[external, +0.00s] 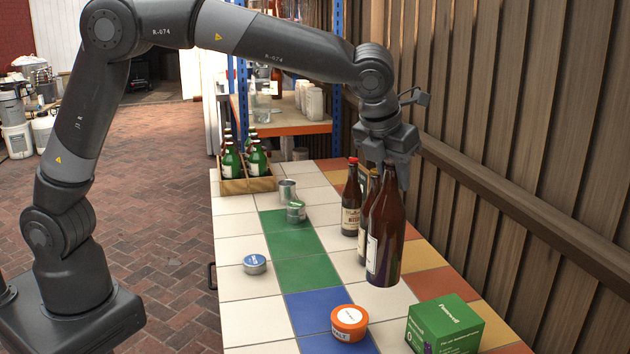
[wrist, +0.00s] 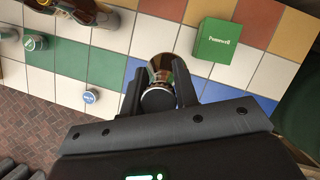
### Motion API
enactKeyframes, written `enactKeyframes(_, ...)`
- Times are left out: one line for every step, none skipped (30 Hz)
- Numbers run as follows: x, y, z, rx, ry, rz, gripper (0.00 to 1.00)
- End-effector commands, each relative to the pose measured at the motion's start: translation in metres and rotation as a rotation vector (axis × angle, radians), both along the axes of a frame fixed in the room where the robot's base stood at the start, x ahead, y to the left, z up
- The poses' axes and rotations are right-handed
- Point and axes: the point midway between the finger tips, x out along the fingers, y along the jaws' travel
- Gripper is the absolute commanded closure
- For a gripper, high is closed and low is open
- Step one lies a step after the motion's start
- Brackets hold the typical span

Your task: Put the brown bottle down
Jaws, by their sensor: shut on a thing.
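The brown bottle (external: 385,235) is upright in the external view, with a pale label on its left side. My gripper (external: 390,170) is shut on its neck from above. The bottle's base is over the tiles at the right of the table; I cannot tell whether it touches them. In the wrist view the bottle's cap (wrist: 158,100) is between the fingers of my gripper (wrist: 159,92), and its body shows beyond. The tiled table (external: 235,225) is below.
Two other brown bottles stand close behind, one red-capped (external: 351,205), one partly hidden (external: 365,195). Nearer are a green box (external: 445,325) and an orange tub (external: 349,322). A blue tin (external: 254,264), cans (external: 296,211) and a bottle crate (external: 248,185) are left. A wooden wall (external: 530,130) bounds the right.

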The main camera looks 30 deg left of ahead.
Motion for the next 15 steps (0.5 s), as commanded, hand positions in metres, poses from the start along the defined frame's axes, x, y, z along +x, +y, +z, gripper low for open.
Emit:
enactKeyframes(-0.006,-0.008,0.001,-0.002,-0.004,-0.014,1.00)
enactKeyframes(-0.008,-0.012,0.001,-0.002,-0.005,-0.021,1.00)
enactKeyframes(-0.012,-0.016,0.001,-0.002,-0.006,-0.029,1.00)
enactKeyframes(-0.014,-0.018,0.001,-0.001,-0.007,-0.033,1.00)
enactKeyframes(-0.015,-0.020,0.001,-0.001,-0.007,-0.036,1.00)
enactKeyframes(-0.015,-0.021,0.000,-0.001,-0.008,-0.040,1.00)
enactKeyframes(-0.015,-0.022,-0.001,0.000,-0.008,-0.041,1.00)
enactKeyframes(-0.014,-0.022,-0.002,0.000,-0.008,-0.042,1.00)
enactKeyframes(-0.011,-0.022,-0.004,0.001,-0.009,-0.043,1.00)
enactKeyframes(-0.008,-0.022,-0.006,0.001,-0.009,-0.043,1.00)
enactKeyframes(-0.005,-0.021,-0.008,0.001,-0.009,-0.043,1.00)
enactKeyframes(0.001,-0.020,-0.012,0.001,-0.008,-0.042,1.00)
enactKeyframes(0.006,-0.019,-0.015,0.001,-0.008,-0.042,1.00)
enactKeyframes(0.011,-0.018,-0.018,0.002,-0.008,-0.042,1.00)
enactKeyframes(0.018,-0.017,-0.022,0.002,-0.009,-0.042,1.00)
